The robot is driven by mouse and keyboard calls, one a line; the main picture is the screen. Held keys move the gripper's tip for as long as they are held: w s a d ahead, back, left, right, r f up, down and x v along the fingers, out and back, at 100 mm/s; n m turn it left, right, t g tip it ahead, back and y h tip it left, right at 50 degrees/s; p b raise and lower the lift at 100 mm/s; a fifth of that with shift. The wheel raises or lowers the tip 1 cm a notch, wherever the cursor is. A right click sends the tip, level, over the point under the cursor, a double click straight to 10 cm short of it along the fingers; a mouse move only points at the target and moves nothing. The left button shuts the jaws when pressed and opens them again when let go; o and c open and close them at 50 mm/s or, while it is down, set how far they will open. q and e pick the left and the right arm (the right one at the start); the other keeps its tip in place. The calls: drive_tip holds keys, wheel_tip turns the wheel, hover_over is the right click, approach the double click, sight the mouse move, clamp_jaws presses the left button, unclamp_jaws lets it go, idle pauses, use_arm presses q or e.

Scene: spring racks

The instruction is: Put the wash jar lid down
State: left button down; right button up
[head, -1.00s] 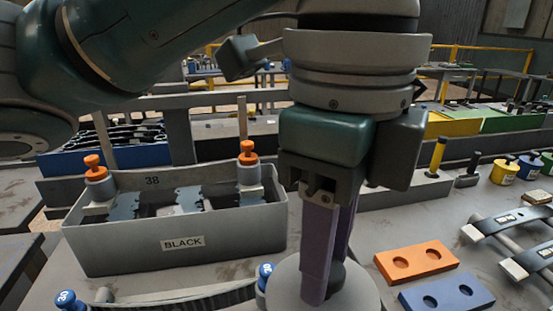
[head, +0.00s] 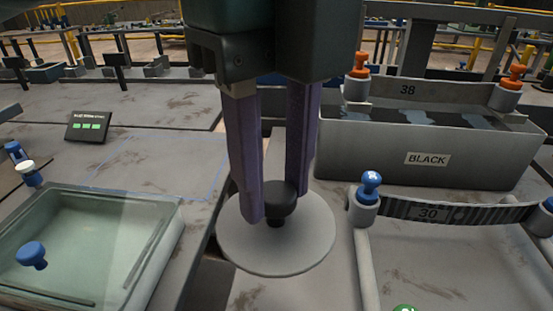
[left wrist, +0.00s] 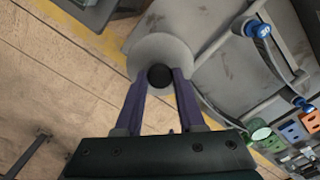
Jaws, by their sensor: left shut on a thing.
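The wash jar lid is a round pale grey disc (head: 310,243) with a black knob (head: 280,198) on top. My left gripper (head: 274,208) points down with its purple fingers shut on the knob. The lid looks roughly level. In the head view it overlaps the gap between two tables. In the left wrist view the lid (left wrist: 158,45) shows beyond the fingers (left wrist: 160,84), partly over a table edge and partly over floor. Its height above the table is hard to tell. I cannot make out the jar itself. My right gripper is not in view.
A glass-topped tray (head: 165,235) with a blue knob (head: 32,255) is at left. A grey bin labelled BLACK (head: 350,155) and a rack marked 30 (head: 450,214) with a blue-topped post (head: 370,185) are at right. The table behind the glass-topped tray has clear room.

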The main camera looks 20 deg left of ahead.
sight(275, 224)
use_arm(q)
drive_tip(key=shift+f+b, duration=1.8)
drive_tip(key=shift+f, duration=8.15)
drive_tip(key=shift+f, duration=0.15)
drive_tip(key=c, duration=0.5)
unclamp_jaws()
wheel_tip(275, 224, up, 12)
drive_tip(key=shift+r+p, duration=0.15)
drive_tip(key=shift+p, duration=1)
drive_tip(key=s+d+f+n+t+h, duration=0.2)
drive_tip(key=s+d+f+n+h, duration=0.3)
drive_tip(key=n, duration=0.6)
drive_tip(key=s+a+n+y, duration=0.1)
drive_tip(key=s+a+n, duration=0.1)
drive_tip(key=a+n, duration=0.1)
drive_tip(key=s+a+f+n+t+y, duration=0.1)
drive_tip(key=s+a+n+y, duration=0.1)
drive_tip(key=a, duration=0.4)
drive_tip(key=s+a+f+n+y, duration=0.1)
drive_tip(key=s+a+n, duration=0.2)
drive_tip(key=a+n, duration=0.2)
drive_tip(key=shift+s+a+n+t+y, duration=0.15)
drive_tip(key=shift+n+t+y, duration=0.15)
drive_tip(key=shift+n+y, duration=0.15)
